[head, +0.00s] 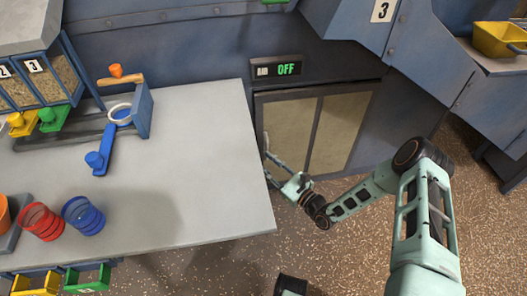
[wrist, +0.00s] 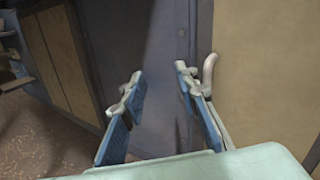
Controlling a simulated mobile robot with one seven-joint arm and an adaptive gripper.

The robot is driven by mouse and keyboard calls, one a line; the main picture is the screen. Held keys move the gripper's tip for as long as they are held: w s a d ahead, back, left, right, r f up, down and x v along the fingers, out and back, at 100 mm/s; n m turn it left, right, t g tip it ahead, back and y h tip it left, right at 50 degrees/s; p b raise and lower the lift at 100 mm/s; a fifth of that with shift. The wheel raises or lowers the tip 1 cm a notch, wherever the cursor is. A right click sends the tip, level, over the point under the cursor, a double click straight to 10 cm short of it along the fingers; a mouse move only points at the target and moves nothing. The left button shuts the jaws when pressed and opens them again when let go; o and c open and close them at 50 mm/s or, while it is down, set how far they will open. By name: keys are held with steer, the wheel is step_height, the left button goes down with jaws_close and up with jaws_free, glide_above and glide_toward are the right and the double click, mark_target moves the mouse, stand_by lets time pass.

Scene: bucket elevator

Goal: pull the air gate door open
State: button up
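A tan door with two panels (head: 318,130) in a dark frame is set low in the blue machine wall in the head view. I take it for the air gate door. My gripper (head: 273,160) is low at its left side, between the door and the grey table. In the wrist view my gripper (wrist: 160,80) is open, its blue-padded fingers apart with nothing between them. A tan panel (wrist: 265,70) fills the right side there. A pale curved piece, perhaps a handle (wrist: 209,68), shows just beside the right finger; I cannot tell whether they touch.
A display (head: 277,69) above the door reads OFF in green. The grey table (head: 200,190) stands close on the left, with red cups (head: 41,222) and blue cups (head: 83,216). Open speckled floor (head: 330,245) lies in front. A yellow bin (head: 500,40) is at upper right.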

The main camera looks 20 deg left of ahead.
mark_target(267, 150)
steer(key=w+d+f+m+t+h, duration=0.3)
steer(key=f+m+t+h, duration=0.1)
steer(key=f+m+t, duration=0.15)
steer(key=shift+m+g, duration=0.25)
steer(key=shift+m, duration=0.1)
steer(key=b+x, duration=0.3)
steer(key=x, duration=0.7)
steer(key=shift+w+a+f+b, duration=0.15)
steer(key=shift+w+a+b, duration=0.1)
steer(key=shift+b, duration=0.1)
steer(key=shift+d, duration=0.1)
jaws_close()
